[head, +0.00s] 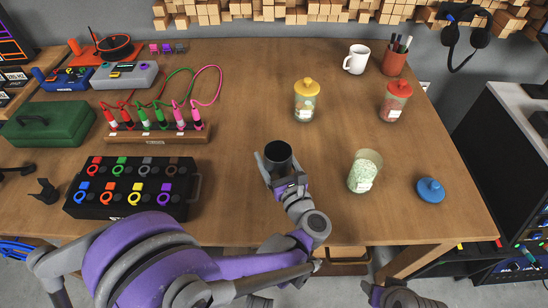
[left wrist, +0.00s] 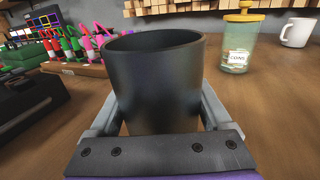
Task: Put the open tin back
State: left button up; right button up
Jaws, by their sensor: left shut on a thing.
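A dark, open-topped tin (head: 278,154) stands upright between the fingers of my left gripper (head: 277,172), near the middle of the table. In the left wrist view the tin (left wrist: 155,80) fills the centre, with a grey finger on each side of it. My left gripper is shut on it. The tin's base is hidden, so I cannot tell whether it touches the table. No contents show inside it.
A lidless jar (head: 364,171) and a blue lid (head: 430,190) are to the right. Yellow-lidded (head: 306,100) and red-lidded (head: 396,101) jars stand behind. A white mug (head: 357,59) and pen cup (head: 395,61) are farther back. A black box (head: 130,190) and plug rack (head: 155,135) lie left.

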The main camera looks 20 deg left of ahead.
aim_at(283, 175)
pick_arm(q)
jog(key=shift+f, duration=0.2)
jog(key=o, duration=1.5)
jog(key=shift+r, duration=0.2)
jog(key=shift+s+d, duration=0.25)
jog(key=shift+s, duration=0.05)
jog(key=p+v, duration=0.1)
jog(key=v, duration=1)
jog(key=shift+s, duration=0.2)
